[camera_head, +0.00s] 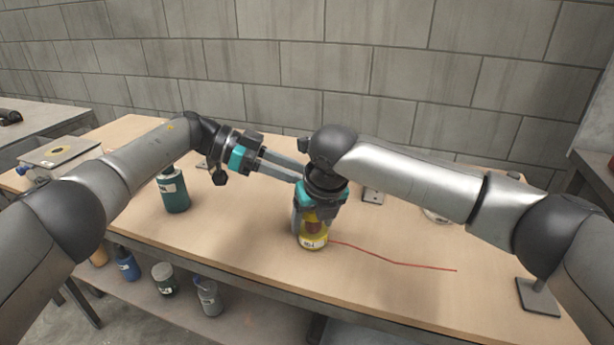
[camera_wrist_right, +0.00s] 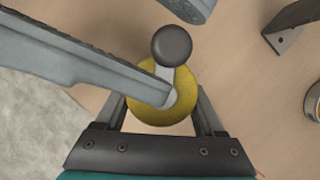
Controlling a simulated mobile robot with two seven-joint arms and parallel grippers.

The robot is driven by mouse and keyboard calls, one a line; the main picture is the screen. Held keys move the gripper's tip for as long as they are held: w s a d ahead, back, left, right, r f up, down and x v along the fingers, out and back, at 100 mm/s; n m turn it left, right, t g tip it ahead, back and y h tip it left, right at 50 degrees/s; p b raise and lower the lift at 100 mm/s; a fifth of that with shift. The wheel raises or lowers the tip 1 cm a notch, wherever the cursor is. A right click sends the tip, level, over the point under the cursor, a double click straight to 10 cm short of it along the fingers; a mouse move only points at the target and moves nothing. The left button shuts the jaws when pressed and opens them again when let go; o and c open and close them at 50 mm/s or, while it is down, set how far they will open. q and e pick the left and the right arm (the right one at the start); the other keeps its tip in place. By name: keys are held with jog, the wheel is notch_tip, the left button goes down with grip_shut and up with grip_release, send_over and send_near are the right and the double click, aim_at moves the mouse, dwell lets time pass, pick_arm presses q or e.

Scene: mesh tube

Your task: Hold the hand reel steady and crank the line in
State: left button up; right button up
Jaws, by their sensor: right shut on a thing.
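The yellow hand reel (camera_head: 313,241) stands on the wooden table under my right gripper (camera_head: 312,222), which points down with a finger on each side of it and is shut on it. In the right wrist view the reel (camera_wrist_right: 150,112) shows from above, with a short crank and its black knob (camera_wrist_right: 172,45). My left gripper (camera_head: 298,174) reaches in from the left; its fingers look spread, one lying over the reel's hub, the knob between them. Its fingertips are partly hidden in the head view. A red line (camera_head: 395,263) runs from the reel to the right across the table.
A dark green labelled jar (camera_head: 173,193) stands left of the reel. A small metal bracket (camera_head: 372,195) is behind it. A dark metal stand (camera_head: 538,296) is at the right edge. Several containers sit on the lower shelf (camera_head: 235,318). The table's front middle is clear apart from the line.

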pick_arm(q)
jog(key=v, duration=0.5)
jog(key=shift+a+r, duration=0.1)
jog(key=shift+a, duration=0.2)
